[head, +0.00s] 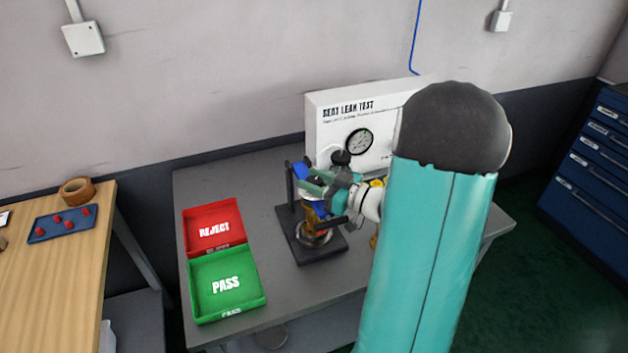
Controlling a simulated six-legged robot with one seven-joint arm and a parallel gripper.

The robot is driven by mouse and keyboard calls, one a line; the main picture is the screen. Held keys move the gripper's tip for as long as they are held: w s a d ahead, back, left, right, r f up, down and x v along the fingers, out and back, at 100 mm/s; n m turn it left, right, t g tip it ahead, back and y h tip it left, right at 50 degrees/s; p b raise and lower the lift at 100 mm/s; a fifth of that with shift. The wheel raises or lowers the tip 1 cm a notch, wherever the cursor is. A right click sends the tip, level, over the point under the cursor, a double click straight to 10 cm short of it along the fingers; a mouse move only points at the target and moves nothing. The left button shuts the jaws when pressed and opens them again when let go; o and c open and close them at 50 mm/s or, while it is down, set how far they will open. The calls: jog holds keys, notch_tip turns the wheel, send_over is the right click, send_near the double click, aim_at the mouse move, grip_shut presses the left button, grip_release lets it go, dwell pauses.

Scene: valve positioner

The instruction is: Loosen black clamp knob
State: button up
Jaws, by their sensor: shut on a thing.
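The clamp fixture stands on a dark base plate (316,252) on the grey table, with dark posts, a blue part and a brass-coloured valve body (312,218) between them. My gripper (318,188) is at the top of this fixture, reaching in from the right. It is shut at the clamp, and its jaws hide most of what they hold, taken to be the black clamp knob. A dark round piece (340,158) shows just above the gripper; I cannot tell whether it belongs to the clamp. My teal arm covers the right of the table.
A white leak test panel (325,108) with a gauge (359,141) stands close behind the fixture. A red REJECT tray (214,228) and a green PASS tray (226,284) lie left. A wooden bench (60,290) is farther left. Blue drawers (590,165) stand right.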

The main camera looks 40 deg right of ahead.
jog(key=n+g+y, duration=0.2)
jog(key=n+y, duration=0.1)
jog(key=y, duration=0.1)
jog(key=shift+g, duration=0.4)
jog(key=n+g+y, duration=0.4)
jog(key=n+g, duration=0.1)
jog(key=shift+g+y, duration=0.4)
jog(key=n+g+y, duration=0.1)
jog(key=n+g, duration=0.1)
jog(key=g, duration=0.1)
jog(key=n+g, duration=0.2)
jog(key=g, duration=0.1)
jog(key=shift+n+g+y, duration=0.3)
jog(key=shift+g+y, duration=0.1)
jog(key=shift+n+g, duration=1.6)
jog(key=shift+g, duration=0.9)
jog(key=shift+n+g+h, duration=0.4)
jog(key=shift+g, duration=0.4)
jog(key=o, duration=1)
jog(key=shift+a, duration=0.1)
jog(key=shift+c, duration=0.2)
jog(key=shift+w+d, duration=0.1)
jog(key=shift+d, duration=0.1)
